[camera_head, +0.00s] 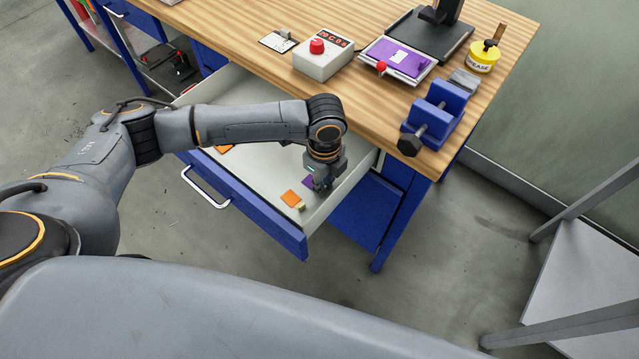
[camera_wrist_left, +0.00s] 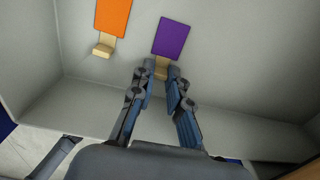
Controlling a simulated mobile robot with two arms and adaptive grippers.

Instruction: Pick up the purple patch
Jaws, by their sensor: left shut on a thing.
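The purple patch (camera_head: 308,181) lies in the open drawer (camera_head: 258,222), and it also shows in the left wrist view (camera_wrist_left: 171,38), flat against the pale drawer floor. A tan tab (camera_wrist_left: 161,68) sits at its near end. My left gripper (camera_head: 321,184) reaches down into the drawer beside the patch. In the left wrist view its fingers (camera_wrist_left: 160,77) are on either side of the tab and shut on it. The fingertips hide part of the tab. No clear gap shows between patch and floor. My right gripper is not in view.
An orange patch (camera_head: 290,198) with a tan tab lies left of the purple one. Another orange piece (camera_head: 226,148) lies farther back. The drawer's walls surround the gripper closely. On the wooden bench (camera_head: 250,25) stand a red-button box (camera_head: 322,60), a blue vise (camera_head: 437,108) and a yellow tin (camera_head: 483,58).

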